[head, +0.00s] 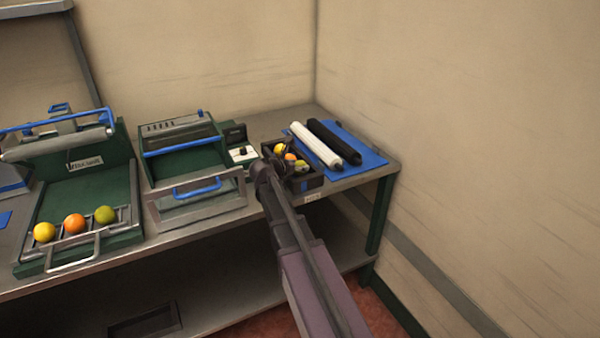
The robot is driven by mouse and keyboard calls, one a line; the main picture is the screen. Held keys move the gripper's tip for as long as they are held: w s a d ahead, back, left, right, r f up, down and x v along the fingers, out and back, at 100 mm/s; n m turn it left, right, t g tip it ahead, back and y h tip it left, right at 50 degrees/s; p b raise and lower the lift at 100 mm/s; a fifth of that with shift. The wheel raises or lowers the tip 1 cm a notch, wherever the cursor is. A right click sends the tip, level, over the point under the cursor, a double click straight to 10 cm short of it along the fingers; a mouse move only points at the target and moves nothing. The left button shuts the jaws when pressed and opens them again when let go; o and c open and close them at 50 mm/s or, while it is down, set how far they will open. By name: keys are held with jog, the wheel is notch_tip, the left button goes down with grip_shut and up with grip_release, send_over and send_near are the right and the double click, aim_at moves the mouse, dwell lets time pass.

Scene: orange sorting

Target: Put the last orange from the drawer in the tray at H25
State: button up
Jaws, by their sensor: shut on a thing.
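A dark tray (308,184) stands on the bench near its right end, with a small label on the bench edge just in front of it, too small to read surely. Several yellow and orange fruits show inside the tray, partly hidden by my gripper. My gripper (282,163) is over the left part of the tray, its fingers shut on what looks like an orange (290,157). I cannot tell whether that orange touches the tray floor. A grey drawer (197,208) with a blue handle sits in front of the green machine, and no fruit shows in it.
A blue mat (366,160) with a white roller (315,146) and a black roller (334,142) lies right of the tray. A white switch box (243,154) stands at its left. Three fruits (74,222) sit in the left machine's rack. A wall is close on the right.

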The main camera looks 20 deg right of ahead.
jog(key=shift+f+b, duration=0.5)
jog(key=shift+f, duration=0.3)
jog(key=o, duration=1.1)
jog(key=p+v, duration=0.4)
jog(key=v, duration=0.8)
jog(key=shift+r+p, duration=0.1)
jog(key=shift+p, duration=0.2)
